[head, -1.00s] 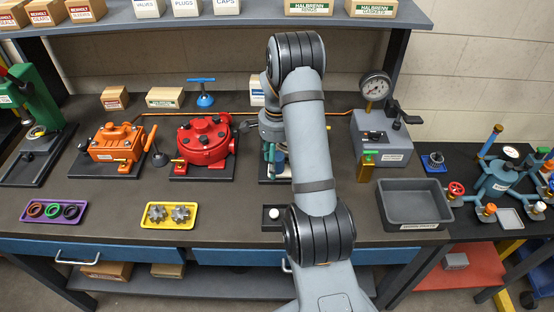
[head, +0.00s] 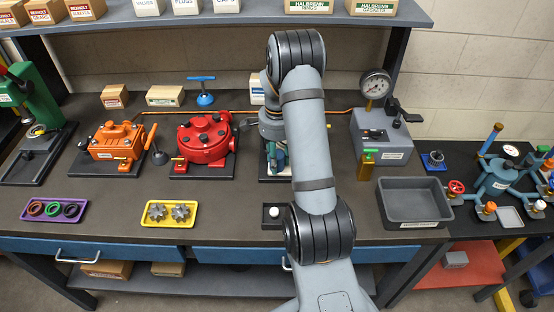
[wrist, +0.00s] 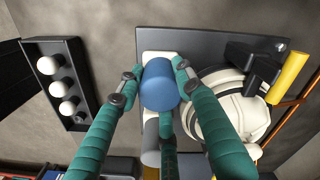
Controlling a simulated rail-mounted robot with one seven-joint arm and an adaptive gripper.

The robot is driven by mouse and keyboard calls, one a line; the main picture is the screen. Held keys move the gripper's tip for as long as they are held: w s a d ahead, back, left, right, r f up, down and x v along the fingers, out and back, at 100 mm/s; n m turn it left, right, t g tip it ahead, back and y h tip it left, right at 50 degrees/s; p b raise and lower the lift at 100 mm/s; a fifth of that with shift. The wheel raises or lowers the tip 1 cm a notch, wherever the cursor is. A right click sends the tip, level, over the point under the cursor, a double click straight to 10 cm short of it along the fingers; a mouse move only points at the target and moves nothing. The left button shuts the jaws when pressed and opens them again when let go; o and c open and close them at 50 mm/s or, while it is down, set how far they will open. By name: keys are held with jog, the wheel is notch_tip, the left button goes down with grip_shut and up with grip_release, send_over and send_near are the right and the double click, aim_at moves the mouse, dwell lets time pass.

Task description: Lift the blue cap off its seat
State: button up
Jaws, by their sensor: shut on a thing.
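The blue cap (wrist: 160,85) is a short round cylinder in the middle of the wrist view. My gripper (wrist: 160,66) has teal fingers, closed against the cap from both sides, with another finger below it. The pale seat block (wrist: 157,57) shows just past the cap. I cannot tell whether the cap touches it or is clear of it.
Beside the cap is a white round housing (wrist: 228,108) with a black clamp and yellow handle (wrist: 288,78). A black tray (wrist: 58,80) with white balls lies left. In the head view a red pump (head: 205,142) stands left and an empty grey bin (head: 412,203) right.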

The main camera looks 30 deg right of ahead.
notch_tip(320, 180, up, 16)
jog(key=p, duration=0.4)
dwell(0.5)
